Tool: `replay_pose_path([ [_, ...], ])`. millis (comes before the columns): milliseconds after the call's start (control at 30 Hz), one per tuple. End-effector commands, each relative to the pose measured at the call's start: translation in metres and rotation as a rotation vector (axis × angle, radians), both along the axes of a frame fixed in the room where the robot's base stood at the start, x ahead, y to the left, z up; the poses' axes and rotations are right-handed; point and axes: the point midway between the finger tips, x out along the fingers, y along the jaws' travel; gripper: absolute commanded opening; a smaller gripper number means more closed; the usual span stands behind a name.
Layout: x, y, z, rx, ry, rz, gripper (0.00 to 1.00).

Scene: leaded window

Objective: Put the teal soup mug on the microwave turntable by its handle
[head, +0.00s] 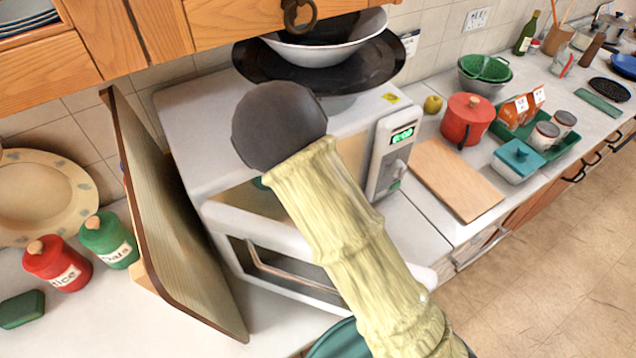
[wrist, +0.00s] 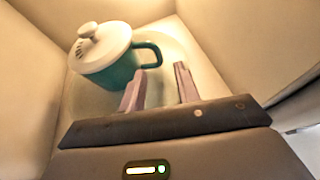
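The teal soup mug (wrist: 122,72) with a white knobbed lid stands upright inside the microwave in the wrist view. It appears to rest on the pale round turntable (wrist: 88,102). Its teal handle (wrist: 158,52) points right. My gripper (wrist: 161,78) is open and empty inside the cavity, just in front of the handle. The left fingertip is close to the handle's lower end; I cannot tell if they touch. The right fingertip is clear of it. In the head view my arm covers much of the white microwave (head: 190,120), and the gripper is hidden.
The microwave door (head: 290,270) hangs open in front. A wooden board (head: 180,250) leans close on its left. A cutting board (head: 455,180) and red pot (head: 466,122) are to the right. Cavity walls are close around my gripper.

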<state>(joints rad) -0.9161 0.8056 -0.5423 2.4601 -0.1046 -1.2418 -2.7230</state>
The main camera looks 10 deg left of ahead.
Motion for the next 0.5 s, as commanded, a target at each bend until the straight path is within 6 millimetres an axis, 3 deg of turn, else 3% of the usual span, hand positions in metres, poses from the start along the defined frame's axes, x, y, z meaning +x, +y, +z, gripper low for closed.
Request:
replay_pose_path([
  [200,-0.024,-0.012,0.012,-0.001,0.001,-0.001,0.32],
  [500,-0.027,-0.014,0.013,0.0,0.0,0.0,0.32],
])
